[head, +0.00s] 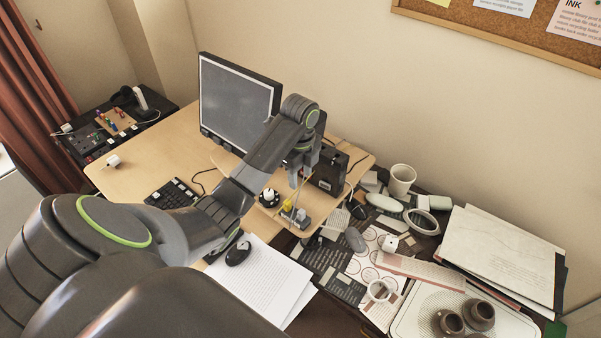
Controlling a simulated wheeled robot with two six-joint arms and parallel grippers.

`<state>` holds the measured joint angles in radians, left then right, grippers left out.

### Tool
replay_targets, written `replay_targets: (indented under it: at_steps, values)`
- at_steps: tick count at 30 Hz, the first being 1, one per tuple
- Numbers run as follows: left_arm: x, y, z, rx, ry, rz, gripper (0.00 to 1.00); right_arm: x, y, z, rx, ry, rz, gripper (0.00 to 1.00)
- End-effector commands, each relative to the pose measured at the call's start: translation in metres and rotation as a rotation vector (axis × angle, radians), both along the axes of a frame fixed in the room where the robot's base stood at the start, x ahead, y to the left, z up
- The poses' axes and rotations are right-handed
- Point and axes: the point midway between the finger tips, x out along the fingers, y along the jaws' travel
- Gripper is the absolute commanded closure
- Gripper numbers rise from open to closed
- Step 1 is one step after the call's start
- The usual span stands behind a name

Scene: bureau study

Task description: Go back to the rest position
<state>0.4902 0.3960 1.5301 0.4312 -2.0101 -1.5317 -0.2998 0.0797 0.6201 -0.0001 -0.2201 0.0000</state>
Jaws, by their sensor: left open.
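My left arm reaches in from the lower left across the desk (137,172). Its gripper (301,172) points down above the raised shelf at the desk's right side, in front of a dark box-like device (328,172). The gripper is open, and I see nothing held in it. A small grey and yellow item (295,216) lies on the shelf below the fingers; I cannot tell the exact gap between them. My right gripper is not in view.
A monitor (237,105) stands left of the gripper. A keyboard (172,194), a black mouse (238,253) and papers (262,285) lie near my arm. Right of the shelf is a cluttered surface with a white cup (401,180), rings and a tray (415,318).

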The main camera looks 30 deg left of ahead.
Motion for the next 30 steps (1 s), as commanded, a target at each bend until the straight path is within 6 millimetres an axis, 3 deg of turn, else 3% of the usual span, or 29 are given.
replay_targets:
  at_steps: [9, 14, 17, 22, 30]
  values:
    - [0.000, 0.000, 0.004, 0.000, 0.000, 0.001, 0.55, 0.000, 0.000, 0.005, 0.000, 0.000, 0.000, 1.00]
    - [-0.016, -0.003, -0.012, 0.007, -0.011, 0.077, 0.55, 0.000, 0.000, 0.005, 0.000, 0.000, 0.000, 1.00]
    - [-0.043, -0.008, -0.034, 0.014, -0.034, 0.208, 0.55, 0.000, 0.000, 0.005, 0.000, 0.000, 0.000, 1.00]
    - [-0.103, -0.018, -0.067, 0.011, -0.100, 0.521, 0.55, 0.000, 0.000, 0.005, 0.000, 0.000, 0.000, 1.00]
    - [-0.201, -0.029, -0.079, -0.039, -0.219, 1.049, 0.55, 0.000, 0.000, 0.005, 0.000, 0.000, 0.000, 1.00]
